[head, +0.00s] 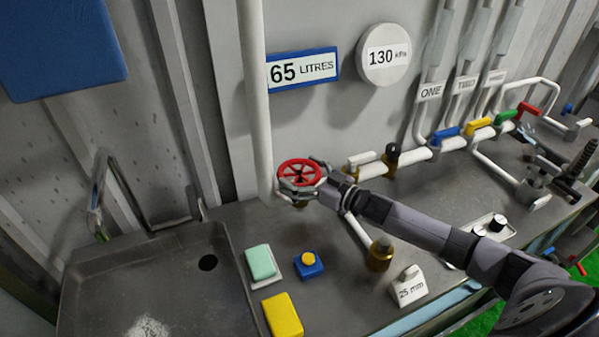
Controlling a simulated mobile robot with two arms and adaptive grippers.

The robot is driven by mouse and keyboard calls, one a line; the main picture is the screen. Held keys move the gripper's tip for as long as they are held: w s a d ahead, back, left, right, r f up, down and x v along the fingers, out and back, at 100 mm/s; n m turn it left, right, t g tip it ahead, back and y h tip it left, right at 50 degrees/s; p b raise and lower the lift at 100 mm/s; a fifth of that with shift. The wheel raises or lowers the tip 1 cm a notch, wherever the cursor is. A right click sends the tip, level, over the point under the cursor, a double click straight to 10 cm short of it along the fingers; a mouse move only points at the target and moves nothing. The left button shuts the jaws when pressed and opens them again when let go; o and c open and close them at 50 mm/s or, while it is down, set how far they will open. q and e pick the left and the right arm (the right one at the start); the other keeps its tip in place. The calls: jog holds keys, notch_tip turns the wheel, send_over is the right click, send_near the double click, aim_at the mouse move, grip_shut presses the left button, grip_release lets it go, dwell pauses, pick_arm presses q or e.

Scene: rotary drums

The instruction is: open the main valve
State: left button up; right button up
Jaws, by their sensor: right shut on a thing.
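The main valve appears to be the red handwheel (299,172) with spokes, at the foot of the white vertical pipe (256,100) in the head view. My right gripper (304,186) reaches in from the right and is shut on the near rim of the wheel. Its fingers hide part of the wheel's lower edge and the stem below. How far the wheel is turned cannot be told.
A sink (110,272) is at the left. A mint block (260,261), a blue block with a yellow knob (309,264) and a yellow sponge-like block (283,314) lie in front. Coloured lever valves line the pipe behind.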

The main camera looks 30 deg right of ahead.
jog(key=shift+w+d+f+n+g+y+b, duration=0.1)
jog(key=shift+n+g+y+b, duration=0.7)
jog(key=shift+y+b, duration=0.5)
jog(key=n+g+y+b, duration=0.3)
jog(key=shift+n+g+y, duration=0.3)
jog(key=shift+n, duration=0.1)
jog(key=shift+n+g+y+b, duration=0.3)
jog(key=shift+g+b, duration=0.2)
jog(key=o, duration=0.8)
